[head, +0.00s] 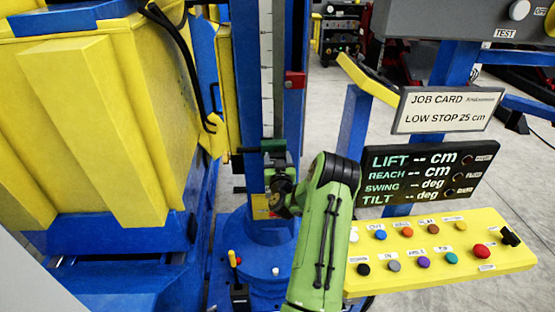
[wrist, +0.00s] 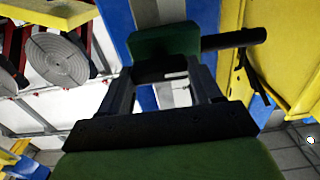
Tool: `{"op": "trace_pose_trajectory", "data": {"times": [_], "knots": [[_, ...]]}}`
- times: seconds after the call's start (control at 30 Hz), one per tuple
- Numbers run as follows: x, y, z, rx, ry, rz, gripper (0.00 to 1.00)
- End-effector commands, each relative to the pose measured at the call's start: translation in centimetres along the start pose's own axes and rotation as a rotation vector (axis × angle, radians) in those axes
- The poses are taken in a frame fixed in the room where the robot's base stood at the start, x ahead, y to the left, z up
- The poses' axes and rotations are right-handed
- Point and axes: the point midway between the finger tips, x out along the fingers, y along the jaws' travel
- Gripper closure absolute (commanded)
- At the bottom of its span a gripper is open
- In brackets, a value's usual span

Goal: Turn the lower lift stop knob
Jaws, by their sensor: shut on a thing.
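The lower lift stop is a dark green block (head: 273,146) on the scaled blue column, and it fills the upper middle of the wrist view (wrist: 165,42). A black bar (wrist: 236,38) sticks out from its side toward the yellow bin. My gripper (head: 284,190) is at the column just below the block. In the wrist view its two grey fingers (wrist: 166,82) are shut on a black part at the face of the block, which I take as the stop's knob (wrist: 160,72). The fingers hide much of the knob, so its turn angle cannot be told.
A red stop (head: 295,80) sits higher on the column beside the scale (head: 266,60). A yellow bin (head: 90,110) stands left. A job card (head: 447,110) reads "LOW STOP 25 cm". The display (head: 425,175) shows dashes. A yellow button panel (head: 440,275) stands right of my arm.

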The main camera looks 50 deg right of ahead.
Motion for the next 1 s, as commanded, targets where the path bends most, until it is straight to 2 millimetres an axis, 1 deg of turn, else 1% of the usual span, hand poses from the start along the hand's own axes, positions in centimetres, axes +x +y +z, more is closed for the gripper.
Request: {"op": "trace_pose_trajectory", "data": {"times": [0.17,0.37,1.0], "knots": [[0.06,0.01,-0.18,0.048,0.005,0.000,0.67],[0.07,0.06,-0.18,0.171,0.006,-0.001,0.67],[0.10,0.40,-0.19,0.770,0.009,-0.001,0.67]]}}
